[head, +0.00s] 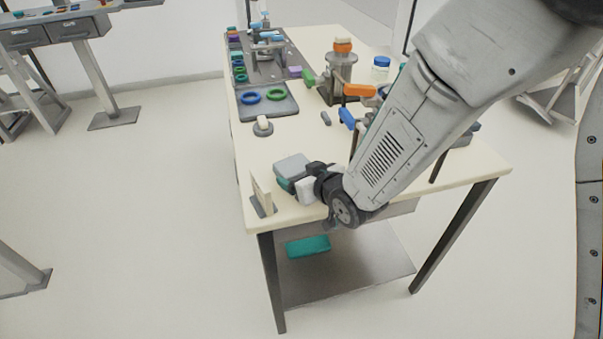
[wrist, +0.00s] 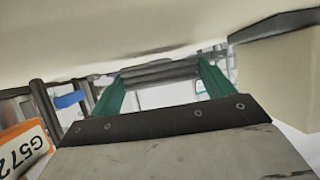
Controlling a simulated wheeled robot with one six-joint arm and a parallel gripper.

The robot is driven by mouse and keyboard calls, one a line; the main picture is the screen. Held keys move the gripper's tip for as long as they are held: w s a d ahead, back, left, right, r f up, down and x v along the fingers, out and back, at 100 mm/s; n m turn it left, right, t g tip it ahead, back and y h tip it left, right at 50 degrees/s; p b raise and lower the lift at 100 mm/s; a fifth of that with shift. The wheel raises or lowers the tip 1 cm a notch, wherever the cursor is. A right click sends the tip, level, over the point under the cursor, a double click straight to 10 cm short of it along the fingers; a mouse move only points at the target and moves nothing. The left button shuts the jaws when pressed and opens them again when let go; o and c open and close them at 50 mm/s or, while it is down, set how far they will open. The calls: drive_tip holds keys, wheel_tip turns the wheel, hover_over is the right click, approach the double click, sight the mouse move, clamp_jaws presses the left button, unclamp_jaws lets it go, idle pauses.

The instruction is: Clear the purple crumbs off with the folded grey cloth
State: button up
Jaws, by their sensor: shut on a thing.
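My gripper (head: 286,181) is low over the near left part of the cream table (head: 285,135). Its teal fingers also show in the wrist view (wrist: 160,82). They are shut on the folded grey cloth (head: 292,165), which shows as stacked grey layers between the fingers in the wrist view (wrist: 158,72). I cannot tell whether the cloth touches the tabletop. I cannot make out purple crumbs in either view; my arm hides part of the table.
A pale upright plate in a grey stand (head: 262,192) is just left of my gripper. A small white-topped knob (head: 263,125) stands behind. A grey tray with blue and green rings (head: 265,106) lies farther back. A teal block (head: 308,246) is on the lower shelf.

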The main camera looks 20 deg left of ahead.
drive_tip(key=shift+f, duration=0.8)
